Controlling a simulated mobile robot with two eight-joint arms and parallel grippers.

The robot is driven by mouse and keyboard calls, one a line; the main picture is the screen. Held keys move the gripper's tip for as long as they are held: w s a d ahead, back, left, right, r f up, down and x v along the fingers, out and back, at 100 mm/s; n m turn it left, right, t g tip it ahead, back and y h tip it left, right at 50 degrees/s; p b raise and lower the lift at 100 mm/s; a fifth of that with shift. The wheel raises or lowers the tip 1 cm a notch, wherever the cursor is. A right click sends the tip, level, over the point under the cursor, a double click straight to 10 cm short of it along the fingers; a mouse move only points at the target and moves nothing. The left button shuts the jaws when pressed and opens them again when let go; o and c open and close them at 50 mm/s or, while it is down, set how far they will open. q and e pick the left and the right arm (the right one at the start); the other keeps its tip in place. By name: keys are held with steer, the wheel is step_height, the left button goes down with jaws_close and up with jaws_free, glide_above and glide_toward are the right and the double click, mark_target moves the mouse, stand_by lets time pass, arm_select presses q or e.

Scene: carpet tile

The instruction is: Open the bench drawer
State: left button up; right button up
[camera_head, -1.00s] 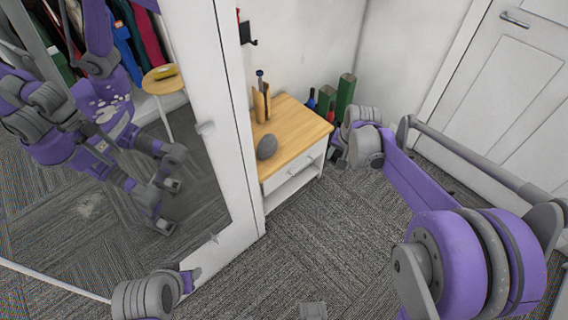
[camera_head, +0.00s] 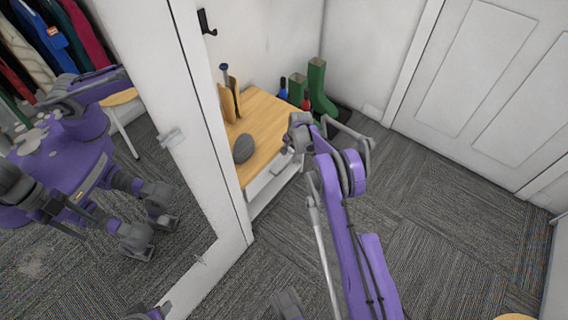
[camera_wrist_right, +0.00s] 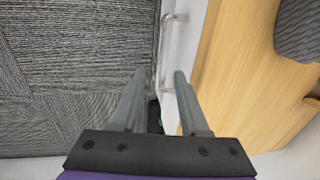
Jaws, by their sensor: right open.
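The bench (camera_head: 258,118) has a wooden top and a white drawer front (camera_head: 262,181) under its edge. The drawer looks shut. My right gripper (camera_wrist_right: 160,73) is open in the right wrist view, its fingers pointing along the drawer front. The metal bar handle (camera_wrist_right: 164,48) lies between and just beyond the fingertips, not gripped; whether a finger touches it I cannot tell. In the head view my right wrist covers part of the drawer front, and its fingertips are hard to make out. A grey part at the bottom edge may be my left gripper (camera_head: 288,303); its jaws are unclear.
A grey oval object (camera_head: 244,148) and a brown upright holder (camera_head: 229,98) stand on the bench. Green boots (camera_head: 318,92) and bottles stand behind it. A large mirror (camera_head: 150,190) stands close on the left. Carpet is clear at right, before a white door (camera_head: 490,80).

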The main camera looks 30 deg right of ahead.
mark_target(286, 165)
steer(key=f, duration=0.2)
steer(key=w+f, duration=0.1)
steer(key=f, duration=0.2)
steer(key=f+b, duration=0.1)
steer(key=f, duration=0.1)
steer(key=shift+w+a+f, duration=0.2)
steer(key=shift+a+f, duration=0.05)
steer(key=shift+a, duration=0.05)
jaws_close()
stand_by(1.0)
